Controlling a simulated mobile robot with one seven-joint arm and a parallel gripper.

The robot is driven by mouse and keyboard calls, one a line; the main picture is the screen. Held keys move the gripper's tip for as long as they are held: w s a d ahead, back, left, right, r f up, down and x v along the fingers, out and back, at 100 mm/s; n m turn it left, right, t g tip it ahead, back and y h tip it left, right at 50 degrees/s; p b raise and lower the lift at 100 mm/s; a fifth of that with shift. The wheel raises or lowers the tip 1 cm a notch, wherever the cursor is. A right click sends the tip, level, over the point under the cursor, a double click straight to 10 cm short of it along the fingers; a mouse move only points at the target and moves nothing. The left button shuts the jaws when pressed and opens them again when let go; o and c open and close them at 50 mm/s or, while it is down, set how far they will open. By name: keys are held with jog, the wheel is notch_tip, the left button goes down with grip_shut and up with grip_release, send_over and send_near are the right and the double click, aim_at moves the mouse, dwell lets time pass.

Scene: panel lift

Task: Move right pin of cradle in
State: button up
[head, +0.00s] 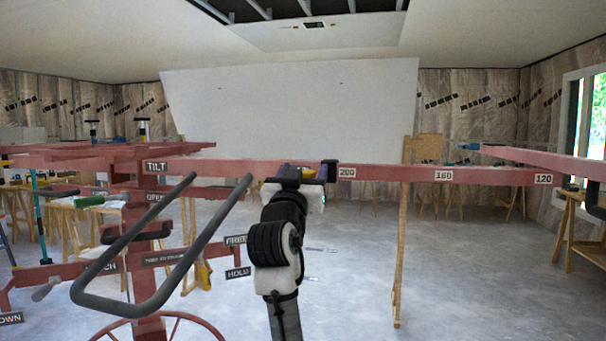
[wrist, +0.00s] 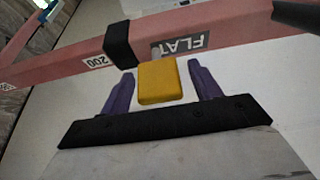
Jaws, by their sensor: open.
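A yellow block-like grip (wrist: 160,82), likely the right pin's handle, sits against the red cradle bar (wrist: 240,28), below the FLAT label in the wrist view. My gripper (wrist: 160,69) is open, with its purple fingers on either side of the yellow grip and a visible gap on each side. In the head view my gripper (head: 300,174) is at the red bar (head: 400,173), left of the 200 mark, and the yellow grip is mostly hidden there.
A black collar (wrist: 120,45) wraps the bar close to the left finger. A large white panel (head: 290,115) stands behind the bar. The lift's grey handle (head: 150,250) is to the left. A wooden post (head: 400,255) stands right. Open floor (head: 470,270) lies to the right.

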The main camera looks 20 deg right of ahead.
jog(key=b+v, duration=0.4)
jog(key=v, duration=1)
jog(key=shift+w, duration=0.1)
dwell(0.3)
